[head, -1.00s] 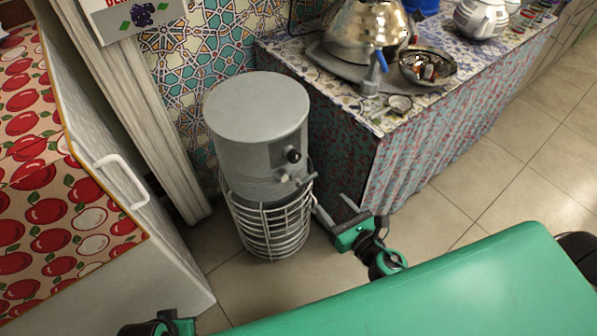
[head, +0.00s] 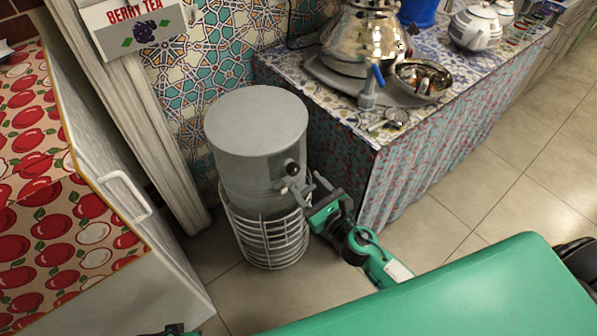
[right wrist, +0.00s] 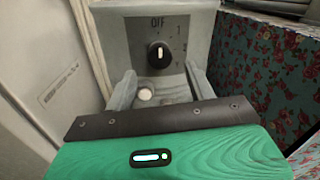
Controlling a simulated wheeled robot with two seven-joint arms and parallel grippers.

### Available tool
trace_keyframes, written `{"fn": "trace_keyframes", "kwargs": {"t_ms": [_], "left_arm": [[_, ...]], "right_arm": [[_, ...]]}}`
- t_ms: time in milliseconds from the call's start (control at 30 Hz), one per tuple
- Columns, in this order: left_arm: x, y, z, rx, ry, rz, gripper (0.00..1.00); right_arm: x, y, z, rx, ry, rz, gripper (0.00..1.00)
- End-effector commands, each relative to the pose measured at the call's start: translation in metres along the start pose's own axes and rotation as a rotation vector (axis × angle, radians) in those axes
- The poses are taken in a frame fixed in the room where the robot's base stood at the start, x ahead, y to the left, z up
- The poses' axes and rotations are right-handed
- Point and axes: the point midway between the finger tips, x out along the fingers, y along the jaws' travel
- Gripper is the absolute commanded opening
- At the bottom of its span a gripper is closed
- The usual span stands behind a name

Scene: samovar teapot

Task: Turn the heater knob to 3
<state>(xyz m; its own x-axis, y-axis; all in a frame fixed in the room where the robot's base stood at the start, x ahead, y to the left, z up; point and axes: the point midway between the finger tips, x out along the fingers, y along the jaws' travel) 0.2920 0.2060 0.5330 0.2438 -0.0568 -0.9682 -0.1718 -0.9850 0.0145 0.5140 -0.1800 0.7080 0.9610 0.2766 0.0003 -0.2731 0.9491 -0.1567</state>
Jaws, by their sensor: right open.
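The heater (head: 255,135) is a grey cylinder in a white wire cage, standing on the floor in the head view. Its black knob (head: 291,168) is on the lower right side. In the right wrist view the knob (right wrist: 159,55) sits on a panel marked OFF at the top and numbers at the right; its white mark stands about upright, toward OFF. My right gripper (head: 315,187) is open, its fingers just below and beside the knob, not closed on it. A small white button (right wrist: 145,94) shows between the fingers. My left gripper (head: 178,331) barely shows at the bottom edge, mostly cut off.
A cloth-covered table (head: 345,135) with a samovar (head: 362,40) and a metal bowl (head: 424,78) stands right of the heater. A white cabinet (head: 110,170) with a handle is at the left. The wire cage (head: 262,236) surrounds the heater's base. Tiled floor is open at right.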

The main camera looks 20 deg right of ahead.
Motion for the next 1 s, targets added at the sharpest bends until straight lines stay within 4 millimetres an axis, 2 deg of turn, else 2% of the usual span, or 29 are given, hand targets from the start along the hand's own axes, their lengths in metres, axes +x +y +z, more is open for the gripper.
{"fn": "trace_keyframes", "kwargs": {"t_ms": [100, 300, 733, 767, 967, 1000], "left_arm": [[0.006, 0.000, 0.002, 0.000, -0.010, 0.000, 0.00], [0.014, 0.000, 0.004, 0.000, -0.017, 0.000, 0.00], [0.017, 0.000, 0.005, 0.000, -0.019, -0.001, 0.00], [0.017, -0.001, 0.005, 0.000, -0.019, -0.001, 0.00], [0.017, -0.001, 0.005, 0.000, -0.019, -0.001, 0.00], [0.017, -0.001, 0.005, 0.000, -0.019, -0.001, 0.00]], "right_arm": [[0.019, 0.000, 0.002, 0.000, -0.002, 0.000, 0.55], [0.039, 0.000, 0.000, 0.000, 0.000, 0.000, 0.55], [0.047, 0.001, -0.001, 0.001, 0.001, 0.001, 0.55], [0.047, 0.001, -0.001, 0.001, 0.001, 0.001, 0.51], [0.047, 0.000, 0.000, 0.001, 0.000, 0.001, 0.12], [0.047, 0.000, 0.000, 0.001, 0.000, 0.001, 0.11]]}}
